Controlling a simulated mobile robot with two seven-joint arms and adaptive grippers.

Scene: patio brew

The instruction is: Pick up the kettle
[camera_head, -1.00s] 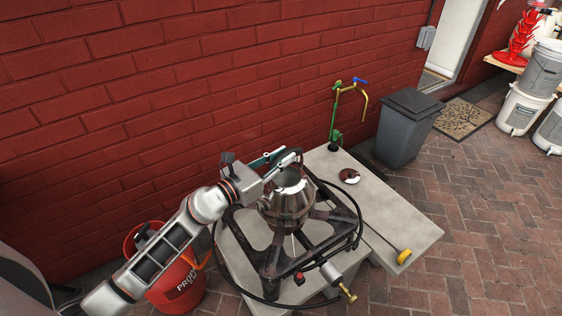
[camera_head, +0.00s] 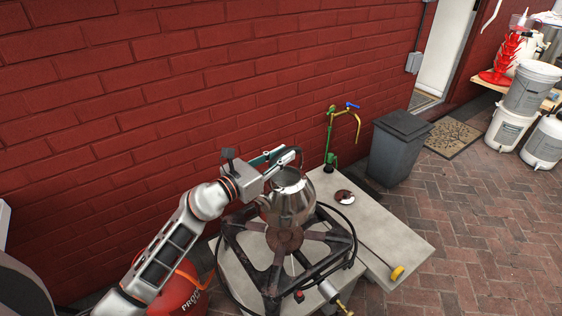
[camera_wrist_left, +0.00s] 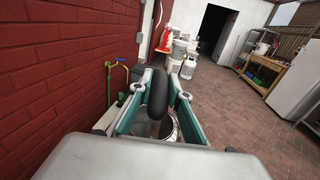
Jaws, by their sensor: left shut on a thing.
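The kettle (camera_head: 291,203) is a shiny metal vessel above the dark burner stand (camera_head: 318,243). Its black handle is in the jaws of my left gripper (camera_head: 287,158), which comes in from the left and is shut on it. In the left wrist view the dark handle (camera_wrist_left: 157,92) stands between the two teal-lined fingers, with the metal rim (camera_wrist_left: 172,128) below. The kettle appears raised off the stand, with the burner's round centre showing under it. My right gripper is not in view.
A green tap (camera_head: 331,140) rises at the slab's back. A yellow-ended thermometer-like rod (camera_head: 397,272) and a small lid-like disc (camera_head: 344,197) lie on the slab. A grey bin (camera_head: 395,150) stands behind.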

